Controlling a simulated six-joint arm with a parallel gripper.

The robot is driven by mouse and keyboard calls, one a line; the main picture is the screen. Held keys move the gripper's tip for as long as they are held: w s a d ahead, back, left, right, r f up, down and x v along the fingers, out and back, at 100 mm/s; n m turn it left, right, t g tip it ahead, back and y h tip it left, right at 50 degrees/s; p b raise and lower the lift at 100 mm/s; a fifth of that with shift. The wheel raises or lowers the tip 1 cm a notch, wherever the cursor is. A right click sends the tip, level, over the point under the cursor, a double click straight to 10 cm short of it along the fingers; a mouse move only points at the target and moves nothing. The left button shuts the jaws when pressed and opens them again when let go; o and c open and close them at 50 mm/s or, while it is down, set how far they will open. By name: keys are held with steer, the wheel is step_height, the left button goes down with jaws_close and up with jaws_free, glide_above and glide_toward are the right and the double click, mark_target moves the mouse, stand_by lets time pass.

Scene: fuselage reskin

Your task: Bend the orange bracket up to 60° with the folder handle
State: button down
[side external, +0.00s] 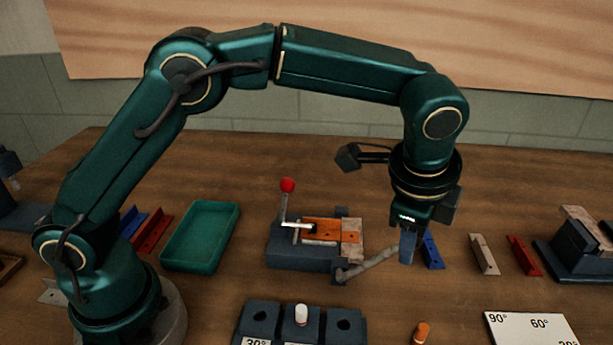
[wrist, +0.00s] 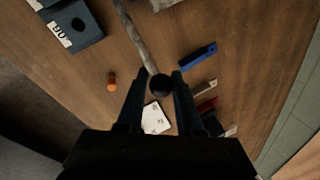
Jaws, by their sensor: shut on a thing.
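The orange bracket (side external: 322,229) lies in the grey folder (side external: 290,252) and looks flat, with no raised flange that I can make out. The folder handle (side external: 368,264) is a worn grey rod running from the folder's front right corner, low and outward to the right; it also shows in the wrist view (wrist: 136,36). My gripper (side external: 407,252) points down at its outer end. In the wrist view my fingers (wrist: 160,80) are shut on the handle's dark round knob (wrist: 160,85). A lever with a red ball (side external: 288,185) stands upright at the folder's left.
A green tray (side external: 200,237) stands left. A dark block (side external: 260,318) with holes and a white peg (side external: 301,314) is in front. An orange peg (side external: 421,333) and an angle card (side external: 530,327) lie front right. Blue (side external: 432,252), pale (side external: 484,254) and red (side external: 523,256) brackets lie right of my gripper.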

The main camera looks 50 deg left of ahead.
steer(key=shift+w+a+r, duration=0.1)
steer(key=shift+a+r, duration=0.05)
steer(key=shift+r, duration=0.1)
steer(key=shift+s+a+r+t+h, duration=0.9)
steer(key=shift+s+a+t+h, duration=0.15)
steer(key=shift+t, duration=0.15)
steer(key=shift+s+a+r, duration=0.3)
steer(key=shift+s+a, duration=0.1)
steer(key=shift+a, duration=0.05)
steer(key=s+a, duration=0.6)
steer(key=shift+s, duration=0.3)
steer(key=shift+a, duration=0.15)
steer(key=c, duration=0.6)
jaws_free()
